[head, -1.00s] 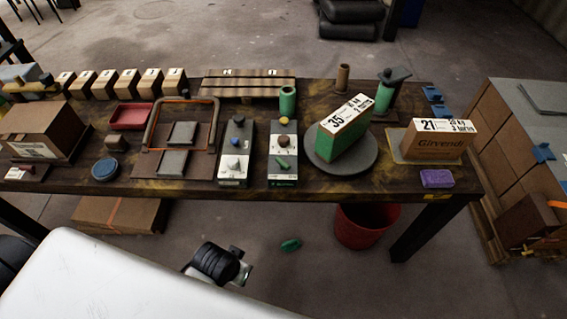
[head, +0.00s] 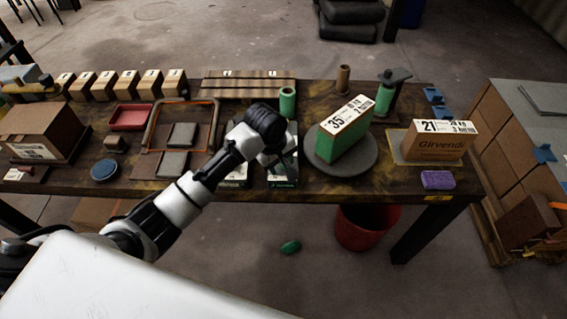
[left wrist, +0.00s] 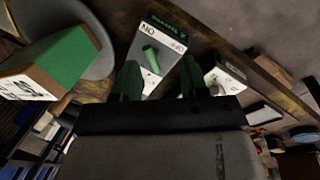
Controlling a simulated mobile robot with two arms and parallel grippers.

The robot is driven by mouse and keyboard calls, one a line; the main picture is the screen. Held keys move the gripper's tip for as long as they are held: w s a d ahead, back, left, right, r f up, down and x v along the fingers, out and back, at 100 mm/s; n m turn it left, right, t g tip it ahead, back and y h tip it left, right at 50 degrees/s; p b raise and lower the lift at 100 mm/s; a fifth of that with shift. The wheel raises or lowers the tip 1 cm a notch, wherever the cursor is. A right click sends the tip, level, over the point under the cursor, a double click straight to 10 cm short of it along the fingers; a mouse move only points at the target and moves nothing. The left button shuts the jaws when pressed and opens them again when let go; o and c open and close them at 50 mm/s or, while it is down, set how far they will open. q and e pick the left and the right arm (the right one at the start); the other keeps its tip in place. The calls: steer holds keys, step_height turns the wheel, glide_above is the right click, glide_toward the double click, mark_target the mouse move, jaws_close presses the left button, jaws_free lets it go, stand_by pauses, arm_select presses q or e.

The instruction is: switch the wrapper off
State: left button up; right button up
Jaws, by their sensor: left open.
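The right control box shows in the left wrist view (left wrist: 143,36), with a green lever (left wrist: 151,55) on its face. An upside-down label, seemingly ON, lies beyond the lever, and a second small label is to its right. The lever leans roughly toward the ON side. In the head view my left arm covers most of this box (head: 284,178). My left gripper (head: 272,152) is over it, open and empty; its green fingers (left wrist: 160,78) sit either side of the lever's near end in the wrist view, contact unclear. My right gripper is out of view.
A round turntable (head: 318,162) bearing a green box marked 35 (head: 342,143) stands right of the control boxes. The left control box (head: 236,178) is mostly hidden by my arm. A green cylinder (head: 288,102) stands behind. A purple block (head: 437,180) lies at the front right edge.

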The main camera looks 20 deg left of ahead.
mark_target(283, 167)
arm_select(q)
steer(key=w+a+r+n, duration=0.2)
steer(key=w, duration=0.2)
steer(key=x, duration=1)
steer(key=shift+f, duration=0.1)
steer(key=shift+s, duration=0.1)
steer(key=shift+c, duration=0.2)
jaws_close()
